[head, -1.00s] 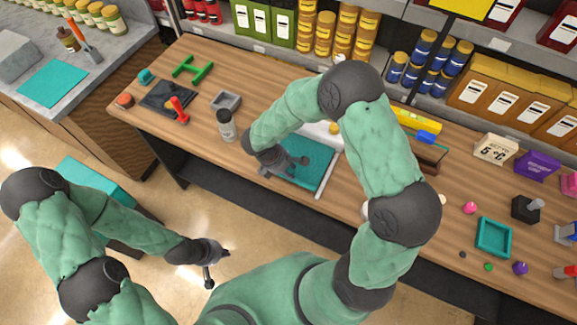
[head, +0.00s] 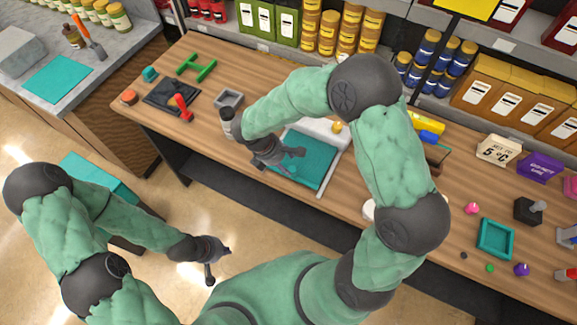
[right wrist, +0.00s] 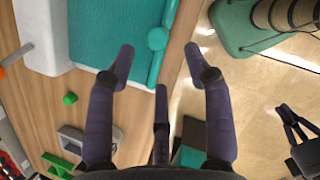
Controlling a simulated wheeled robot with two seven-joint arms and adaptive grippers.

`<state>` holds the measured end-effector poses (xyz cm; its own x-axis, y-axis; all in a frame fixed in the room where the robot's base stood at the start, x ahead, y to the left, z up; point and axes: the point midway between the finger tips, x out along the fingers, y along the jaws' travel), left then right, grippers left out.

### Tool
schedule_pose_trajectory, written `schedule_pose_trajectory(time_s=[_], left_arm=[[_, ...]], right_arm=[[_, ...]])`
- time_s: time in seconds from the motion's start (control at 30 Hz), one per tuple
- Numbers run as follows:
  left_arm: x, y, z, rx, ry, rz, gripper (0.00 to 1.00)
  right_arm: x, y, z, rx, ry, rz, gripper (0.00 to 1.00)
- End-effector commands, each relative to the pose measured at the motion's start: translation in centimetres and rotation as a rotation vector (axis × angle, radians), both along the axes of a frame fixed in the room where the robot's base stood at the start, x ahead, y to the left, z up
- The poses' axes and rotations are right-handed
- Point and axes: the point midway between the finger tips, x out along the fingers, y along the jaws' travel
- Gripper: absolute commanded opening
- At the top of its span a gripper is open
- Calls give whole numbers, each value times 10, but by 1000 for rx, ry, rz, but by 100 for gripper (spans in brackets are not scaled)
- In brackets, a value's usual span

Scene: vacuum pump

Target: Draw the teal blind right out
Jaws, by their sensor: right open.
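The teal blind (head: 311,164) lies flat on the table as a sheet with a white housing (head: 326,128) along its far side. The right wrist view shows the sheet (right wrist: 112,22), the white housing (right wrist: 42,38) on its left, and a teal bar with a round knob (right wrist: 158,38) on its right edge. My right gripper (head: 291,160) is open and empty over the near left part of the blind and hides some of it. Its spread fingers (right wrist: 160,65) point at the knob without visible contact. My left gripper (head: 220,266) hangs open and empty over the floor.
A grey tray (head: 228,98), a red-handled tool (head: 182,108) and a green frame (head: 197,67) lie to the left. A teal tray (head: 495,238) sits at the right. The table's front edge passes close to the blind.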

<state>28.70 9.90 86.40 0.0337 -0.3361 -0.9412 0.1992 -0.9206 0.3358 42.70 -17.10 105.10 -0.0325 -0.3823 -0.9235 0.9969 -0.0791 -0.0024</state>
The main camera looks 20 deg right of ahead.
Motion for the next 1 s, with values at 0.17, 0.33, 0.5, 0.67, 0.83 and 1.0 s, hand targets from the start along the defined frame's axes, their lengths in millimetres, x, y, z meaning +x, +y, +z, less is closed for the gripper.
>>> schedule_pose_trajectory(time_s=[0.17, 0.33, 0.5, 0.67, 0.83, 1.0], left_arm=[[0, 0, 0, 0, 0, 0, 0], [0, 0, 0, 0, 0, 0, 0], [0, 0, 0, 0, 0, 0, 0], [0, 0, 0, 0, 0, 0, 0], [0, 0, 0, 0, 0, 0, 0], [0, 0, 0, 0, 0, 0, 0]], right_arm=[[1, 12, 30, 0, -2, 1, 52], [1, 19, 46, -1, 1, 0, 52], [0, 21, 52, -1, 2, -1, 52], [0, 21, 52, -1, 3, -1, 52], [0, 21, 51, -1, 3, -1, 52], [0, 21, 51, 0, 3, -2, 52]])
